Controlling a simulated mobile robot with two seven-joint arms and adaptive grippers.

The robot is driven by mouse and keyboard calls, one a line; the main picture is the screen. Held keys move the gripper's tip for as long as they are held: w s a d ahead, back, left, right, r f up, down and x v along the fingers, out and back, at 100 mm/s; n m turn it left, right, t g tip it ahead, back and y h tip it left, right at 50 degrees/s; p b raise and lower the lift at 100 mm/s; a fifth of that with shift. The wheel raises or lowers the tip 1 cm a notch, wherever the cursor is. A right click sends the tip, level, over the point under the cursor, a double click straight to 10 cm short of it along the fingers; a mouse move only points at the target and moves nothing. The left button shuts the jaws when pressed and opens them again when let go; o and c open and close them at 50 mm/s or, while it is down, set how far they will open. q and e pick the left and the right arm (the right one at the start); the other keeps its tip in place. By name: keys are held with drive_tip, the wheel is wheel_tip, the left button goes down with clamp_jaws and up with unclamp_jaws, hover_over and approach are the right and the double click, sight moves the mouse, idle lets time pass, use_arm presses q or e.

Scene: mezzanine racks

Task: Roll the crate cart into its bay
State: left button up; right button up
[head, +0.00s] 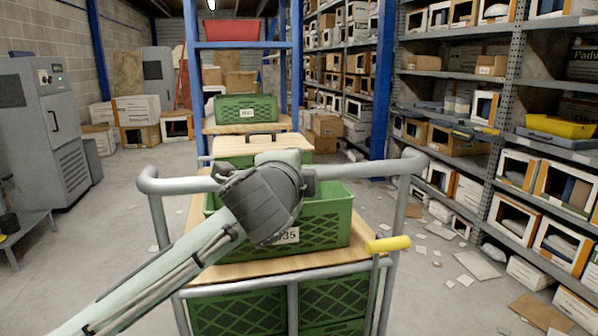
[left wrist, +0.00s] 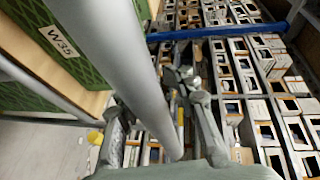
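The crate cart (head: 160,225) stands in front of me, with grey tube rails and wooden decks. It carries green crates, and the near one (head: 335,222) has a label ending in 35. In the left wrist view the crate (left wrist: 92,70) is labelled W35. My left gripper is at the cart's push bar (head: 333,171), hidden behind its wrist in the head view. In the left wrist view the open fingers of my left gripper (left wrist: 160,112) lie either side of the bar (left wrist: 115,65), with gaps showing. A yellow-gripped lever (head: 387,244) is at the cart's right. My right gripper is out of view.
Blue uprights (head: 381,90) stand ahead with a red bin (head: 231,30) above. Another green crate (head: 246,113) sits beyond on wood. Loaded shelving (head: 485,150) lines the right. A grey cabinet (head: 45,130) stands left. Papers (head: 475,264) litter the right floor; left floor is mostly clear.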

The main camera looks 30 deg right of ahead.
use_arm(q)
drive_tip(key=o, duration=0.4)
drive_tip(key=shift+a, duration=0.1)
drive_tip(key=shift+f, duration=0.1)
drive_tip(key=v, duration=1.2)
